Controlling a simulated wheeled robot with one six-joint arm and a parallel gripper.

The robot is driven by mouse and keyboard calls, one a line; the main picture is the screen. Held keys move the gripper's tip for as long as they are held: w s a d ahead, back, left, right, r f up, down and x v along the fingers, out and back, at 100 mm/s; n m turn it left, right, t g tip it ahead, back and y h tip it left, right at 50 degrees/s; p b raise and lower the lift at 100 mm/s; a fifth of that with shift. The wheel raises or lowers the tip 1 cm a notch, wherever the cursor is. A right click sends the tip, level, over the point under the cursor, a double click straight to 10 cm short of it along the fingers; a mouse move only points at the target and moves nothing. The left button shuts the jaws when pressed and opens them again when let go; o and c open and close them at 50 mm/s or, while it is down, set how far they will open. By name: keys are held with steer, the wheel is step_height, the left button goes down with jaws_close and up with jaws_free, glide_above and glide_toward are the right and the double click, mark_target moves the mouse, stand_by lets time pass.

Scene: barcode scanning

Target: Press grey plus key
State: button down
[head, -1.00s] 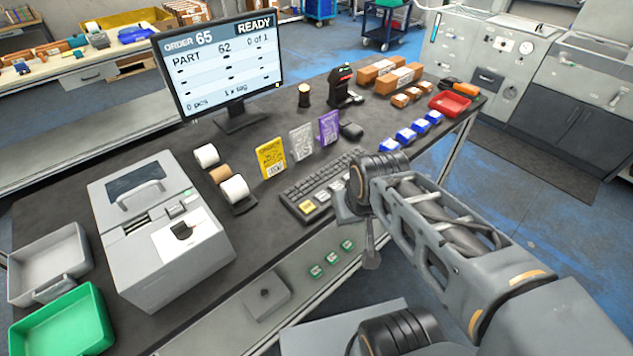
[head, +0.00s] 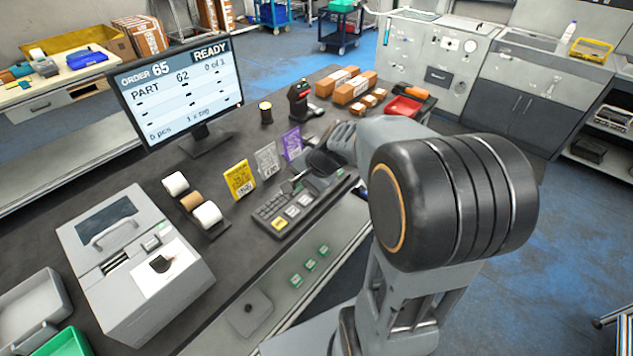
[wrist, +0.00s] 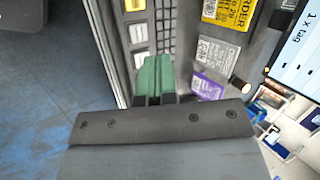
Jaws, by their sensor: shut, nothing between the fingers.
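The keyboard (head: 268,208) lies near the front edge of the dark table. Along its front side sit a yellow key (head: 279,224) and pale keys beside it. In the wrist view the yellow key (wrist: 135,5), a white key (wrist: 138,33) and a greyer key (wrist: 140,60) form a row; their symbols are too small to read. My gripper (wrist: 153,78) is shut and empty, its green fingertips close to the greyer key, over the keyboard. I cannot tell whether they touch it. The gripper body and arm hide the keyboard's right part in the head view.
Yellow (head: 239,180), grey (head: 267,160) and purple (head: 292,143) cards stand behind the keyboard. A monitor (head: 180,90) stands at the back. A printer-like box (head: 135,265) and label rolls (head: 190,201) are to the left.

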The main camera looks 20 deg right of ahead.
steer(key=w+d+f+m+t+p, duration=0.2)
steer(key=w+d+m+t+p, duration=0.1)
steer(key=w+d+m, duration=0.5)
steer(key=shift+w+d+f+m, duration=0.2)
steer(key=shift+d+m, duration=0.2)
steer(key=shift+m, duration=0.2)
steer(key=shift+f, duration=0.15)
step_height(320, 180, down, 8)
steer(key=b, duration=0.6)
steer(key=shift+f+b, duration=0.3)
steer(key=shift+b, duration=0.25)
steer(key=shift+f+b, duration=0.2)
steer(key=shift+b, duration=0.1)
stand_by(0.8)
steer(key=shift+f, duration=0.15)
